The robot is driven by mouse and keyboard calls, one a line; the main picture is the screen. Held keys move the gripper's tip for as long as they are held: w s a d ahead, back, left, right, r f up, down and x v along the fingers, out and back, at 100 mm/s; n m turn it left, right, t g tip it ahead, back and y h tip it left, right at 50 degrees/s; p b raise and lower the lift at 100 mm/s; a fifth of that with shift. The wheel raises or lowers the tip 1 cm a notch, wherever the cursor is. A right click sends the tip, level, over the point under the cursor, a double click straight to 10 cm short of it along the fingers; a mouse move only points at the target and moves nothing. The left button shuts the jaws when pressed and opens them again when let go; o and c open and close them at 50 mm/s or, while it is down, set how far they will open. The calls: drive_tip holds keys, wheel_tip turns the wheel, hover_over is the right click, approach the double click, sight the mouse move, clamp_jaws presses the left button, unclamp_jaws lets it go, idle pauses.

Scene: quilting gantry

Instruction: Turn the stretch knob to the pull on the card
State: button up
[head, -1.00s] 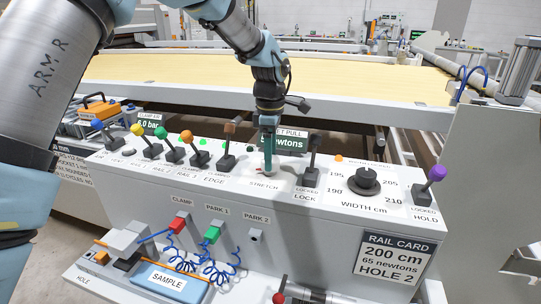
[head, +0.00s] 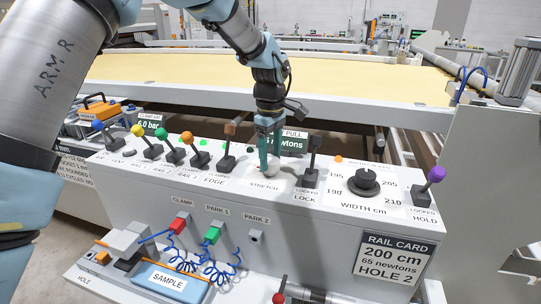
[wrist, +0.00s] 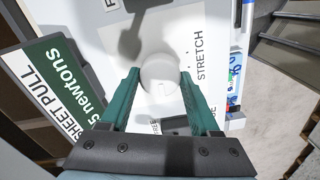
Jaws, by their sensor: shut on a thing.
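The stretch knob (wrist: 160,72) is a pale round knob beside the word STRETCH in the wrist view. My gripper (head: 269,172) points down over it and is shut on it, with a green finger on each side in the wrist view. The rail card (head: 393,262), on the console's front at right, reads 200 cm, 65 newtons, hole 2. The green sheet pull display (wrist: 62,88) shows a number ending in 5 newtons. Any digit before it is hidden, and my gripper also covers part of the display in the head view.
Further right are the black width knob (head: 364,182) and a purple-topped hold lever (head: 433,183). Several coloured levers line the left.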

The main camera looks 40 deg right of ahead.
drive_tip(key=m, duration=0.4)
drive_tip(key=shift+m, duration=0.3)
drive_tip(key=m+p, duration=0.1)
drive_tip(key=m, duration=0.2)
drive_tip(key=shift+m, duration=0.4)
drive_tip(key=m+p, duration=0.1)
drive_tip(key=m, duration=0.6)
drive_tip(key=m+p, duration=0.1)
drive_tip(key=m, duration=0.2)
drive_tip(key=shift+m, duration=0.4)
drive_tip(key=m+p, duration=0.1)
drive_tip(key=m, duration=0.3)
drive_tip(key=shift+m, duration=0.3)
drive_tip(key=m+p, duration=0.1)
drive_tip(key=m, duration=0.2)
drive_tip(key=shift+m, duration=0.3)
drive_tip(key=shift+m+p, duration=0.45)
drive_tip(key=shift+m, duration=1.35)
